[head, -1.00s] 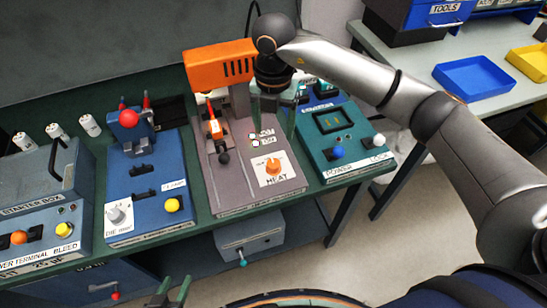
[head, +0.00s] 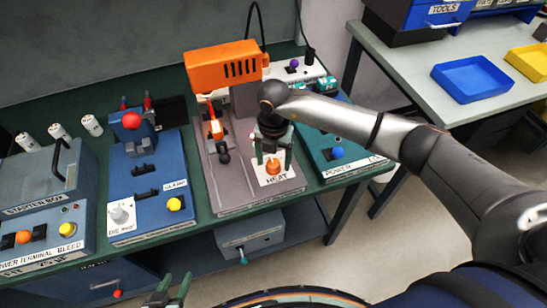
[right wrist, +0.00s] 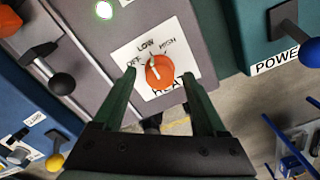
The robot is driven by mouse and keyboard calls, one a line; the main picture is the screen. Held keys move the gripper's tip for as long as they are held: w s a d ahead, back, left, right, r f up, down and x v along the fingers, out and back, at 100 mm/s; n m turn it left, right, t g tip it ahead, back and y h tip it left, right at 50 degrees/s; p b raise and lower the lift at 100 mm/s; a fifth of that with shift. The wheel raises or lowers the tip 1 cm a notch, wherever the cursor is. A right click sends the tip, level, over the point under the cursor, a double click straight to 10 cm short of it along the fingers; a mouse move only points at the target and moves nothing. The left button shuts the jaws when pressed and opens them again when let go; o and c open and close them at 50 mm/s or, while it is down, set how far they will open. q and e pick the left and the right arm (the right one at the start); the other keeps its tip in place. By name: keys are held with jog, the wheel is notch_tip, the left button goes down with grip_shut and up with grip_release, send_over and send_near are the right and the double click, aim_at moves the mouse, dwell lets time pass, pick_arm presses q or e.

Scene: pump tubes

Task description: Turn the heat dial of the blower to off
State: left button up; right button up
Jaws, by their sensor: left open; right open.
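The blower (head: 222,70) has an orange head over a grey base on the bench. Its orange heat dial (head: 273,167) sits on a white label plate at the base's front right. In the right wrist view the dial (right wrist: 159,73) has a pale pointer mark directed up between the words OFF and HIGH, near LOW; its exact setting is hard to tell. My right gripper (head: 272,158) is open above the dial, and its fingers (right wrist: 158,88) lie on either side of it, apart from it. My left gripper (head: 172,287) is open and empty at the bottom edge, far from the blower.
A black-knobbed lever (head: 223,157) stands left of the dial. A teal power box (head: 330,160) with a blue knob is close on the right. A blue clamp unit (head: 150,200) and a starter box (head: 40,200) stand to the left.

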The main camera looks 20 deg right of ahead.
jog(key=shift+c, duration=0.2)
grip_shut()
dwell(0.3)
jog(key=shift+n, duration=0.4)
jog(key=n+b, duration=0.3)
jog(key=n, duration=0.1)
jog(key=shift+f, duration=0.1)
jog(key=shift+n+b, duration=1.3)
jog(key=shift+n, duration=0.8)
jog(key=shift+r, duration=0.2)
jog(key=shift+o, duration=0.2)
grip_release()
jog(key=shift+f, duration=0.1)
